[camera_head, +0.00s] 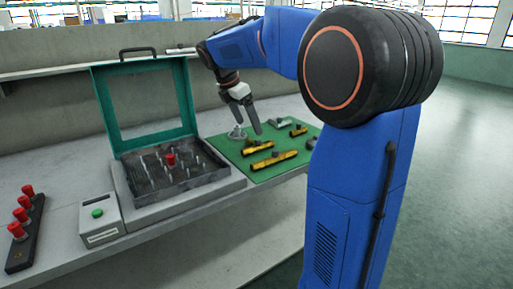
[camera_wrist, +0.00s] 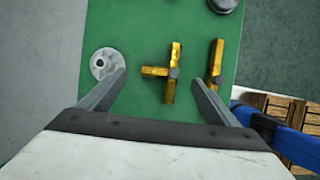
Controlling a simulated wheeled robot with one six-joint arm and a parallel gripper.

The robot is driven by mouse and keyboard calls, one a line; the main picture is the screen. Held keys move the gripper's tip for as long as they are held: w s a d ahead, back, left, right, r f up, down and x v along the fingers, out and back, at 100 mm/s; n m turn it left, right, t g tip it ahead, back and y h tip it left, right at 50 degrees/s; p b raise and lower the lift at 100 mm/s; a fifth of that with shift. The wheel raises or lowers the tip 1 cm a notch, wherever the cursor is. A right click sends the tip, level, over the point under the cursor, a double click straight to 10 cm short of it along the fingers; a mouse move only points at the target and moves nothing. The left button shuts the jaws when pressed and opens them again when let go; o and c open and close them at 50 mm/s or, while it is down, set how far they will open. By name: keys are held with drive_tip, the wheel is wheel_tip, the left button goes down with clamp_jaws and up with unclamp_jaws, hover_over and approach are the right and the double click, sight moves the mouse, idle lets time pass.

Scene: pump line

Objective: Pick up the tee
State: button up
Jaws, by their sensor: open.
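My gripper (camera_wrist: 160,78) is open and empty, pointing down above the mat. In the wrist view the tee shows between the two fingers; they appear clear of it. The gripper also shows in the head view (camera_head: 249,125), over the mat.
A grey flange (camera_wrist: 103,64) lies left of the tee, and a straight yellow fitting (camera_wrist: 216,62) right of it. A dark round part (camera_wrist: 222,4) lies beyond. A case with an open green-framed lid (camera_head: 122,146) stands beside the mat. Red-knobbed parts (camera_head: 22,214) stand far left.

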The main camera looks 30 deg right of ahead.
sight(254, 142)
drive_tip(key=shift+x, duration=3.85)
drive_tip(key=shift+s+a, duration=0.1)
drive_tip(key=c, duration=1.3)
